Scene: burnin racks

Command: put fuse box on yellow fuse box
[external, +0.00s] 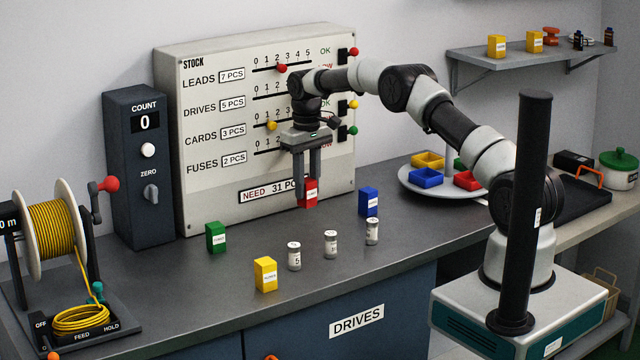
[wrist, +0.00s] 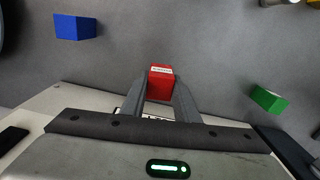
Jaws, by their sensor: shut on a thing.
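My gripper (external: 308,183) is shut on a red fuse box (external: 309,196) with a white label. In the external view it holds the red box upright in front of the stock panel, apparently above the bench. In the wrist view the red box (wrist: 160,82) sits between the two fingers. The yellow fuse box (external: 265,274) stands on the bench near its front edge, to the left of and nearer than my gripper. In the wrist view a small yellow corner shows at the top right edge (wrist: 312,2).
A green box (external: 216,237) and a blue box (external: 368,201) stand on the bench. Several labelled vials (external: 330,244) stand in a row right of the yellow box. A cable reel (external: 50,230) is at left. The stock panel (external: 225,130) stands behind. Bench between is clear.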

